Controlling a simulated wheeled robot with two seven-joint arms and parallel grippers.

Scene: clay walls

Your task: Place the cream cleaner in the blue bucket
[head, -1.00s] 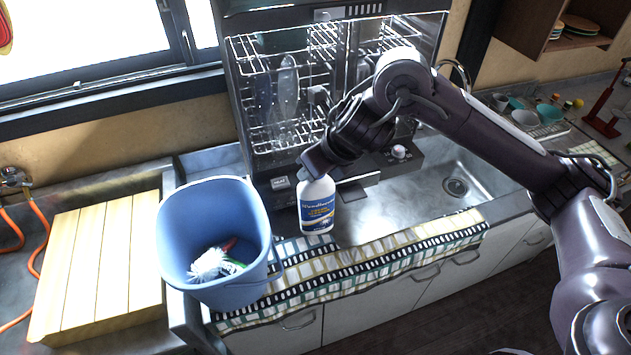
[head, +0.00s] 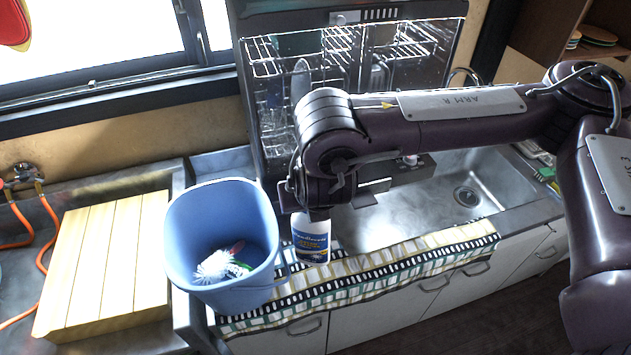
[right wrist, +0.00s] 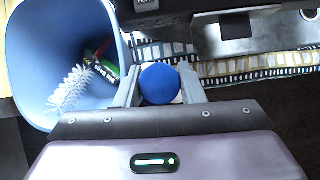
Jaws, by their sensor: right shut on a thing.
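The cream cleaner (head: 311,238) is a white bottle with a blue and yellow label, upright just right of the bucket. In the right wrist view its blue cap (right wrist: 160,84) shows between the fingers. My right gripper (head: 312,208) is above the bottle and shut on its top; it also shows in the right wrist view (right wrist: 160,92). The blue bucket (head: 187,232) stands left of the bottle, open at the top. It also shows in the right wrist view (right wrist: 28,62). A white brush (head: 214,267) and small red and green things lie inside it. My left gripper is not in view.
A patterned cloth (head: 400,262) runs along the counter's front edge. The sink (head: 430,190) lies to the right, and an open dishwasher with racks (head: 335,70) stands behind. A slatted wooden board (head: 105,260) lies left of the bucket.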

